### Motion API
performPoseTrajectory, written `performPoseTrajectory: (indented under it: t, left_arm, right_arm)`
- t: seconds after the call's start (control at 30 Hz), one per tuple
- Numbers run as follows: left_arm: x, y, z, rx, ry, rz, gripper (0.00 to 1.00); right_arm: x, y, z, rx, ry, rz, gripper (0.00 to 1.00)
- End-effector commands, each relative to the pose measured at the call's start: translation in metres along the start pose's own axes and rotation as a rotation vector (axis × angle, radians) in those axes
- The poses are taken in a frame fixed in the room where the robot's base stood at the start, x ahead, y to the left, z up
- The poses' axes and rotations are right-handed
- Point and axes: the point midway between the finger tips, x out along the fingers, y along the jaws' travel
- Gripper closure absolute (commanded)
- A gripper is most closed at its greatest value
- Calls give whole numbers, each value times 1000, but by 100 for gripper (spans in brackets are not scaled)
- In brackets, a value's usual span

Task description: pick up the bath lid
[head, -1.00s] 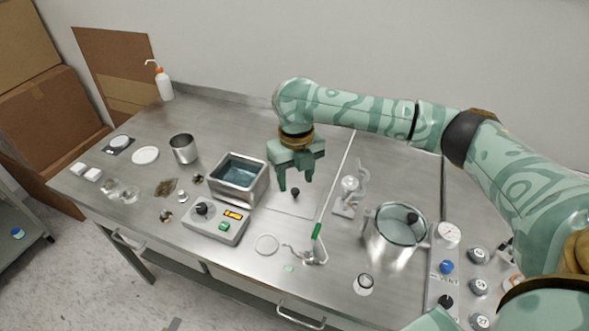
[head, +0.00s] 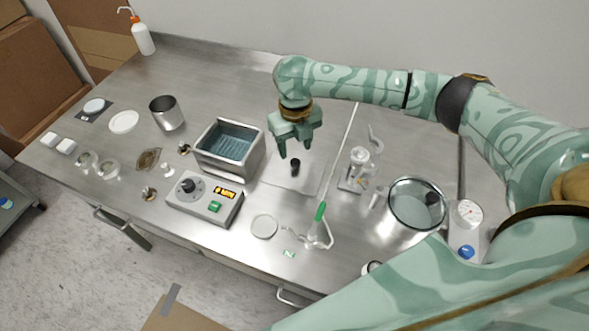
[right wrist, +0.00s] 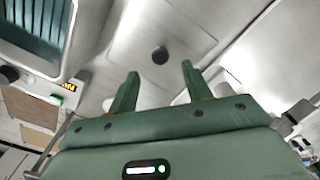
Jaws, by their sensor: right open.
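The bath lid (head: 280,181) is a flat steel sheet with a black knob (head: 295,164), lying on the bench just right of the open steel water bath (head: 212,165). My right gripper (head: 294,153) points down above the lid, open and empty, its fingers close to the knob in the picture. In the right wrist view the knob (right wrist: 160,55) shows between and beyond the two fingertips (right wrist: 160,70), apart from both. How high the fingers are above the knob is hard to tell. My left gripper is not in view.
A control box (head: 204,200) stands in front of the bath. A steel beaker (head: 167,114) stands at left.

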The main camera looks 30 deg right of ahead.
Motion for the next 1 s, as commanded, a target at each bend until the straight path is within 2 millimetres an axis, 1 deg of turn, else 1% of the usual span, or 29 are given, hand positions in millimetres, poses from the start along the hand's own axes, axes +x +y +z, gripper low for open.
performPoseTrajectory:
  t: [0.17, 0.4, 0.5, 0.67, 0.7, 0.77, 0.8, 0.83, 0.87, 1.0]
  left_arm:
    - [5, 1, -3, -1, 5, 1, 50]
    - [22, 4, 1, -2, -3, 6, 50]
    - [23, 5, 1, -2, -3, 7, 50]
    - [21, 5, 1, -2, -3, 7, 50]
    - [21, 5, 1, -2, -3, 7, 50]
    - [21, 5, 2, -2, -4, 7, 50]
    - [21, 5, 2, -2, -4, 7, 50]
    - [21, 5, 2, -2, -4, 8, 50]
    - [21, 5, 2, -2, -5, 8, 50]
    - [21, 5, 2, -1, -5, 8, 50]
  right_arm:
    - [13, 0, 0, 0, 1, 0, 51]
    - [52, -1, 2, -1, 3, 0, 51]
    - [57, -1, 2, 0, 0, 0, 51]
    - [55, -1, 2, 0, -1, 0, 51]
    - [54, -1, 2, 0, -1, 0, 62]
    - [54, -1, 2, 0, -1, 0, 79]
    - [54, -1, 2, 0, -1, 0, 90]
    - [54, -1, 2, 0, -1, 0, 98]
    - [54, -1, 2, 0, -1, 0, 100]
    - [54, -1, 3, 0, -1, 0, 100]
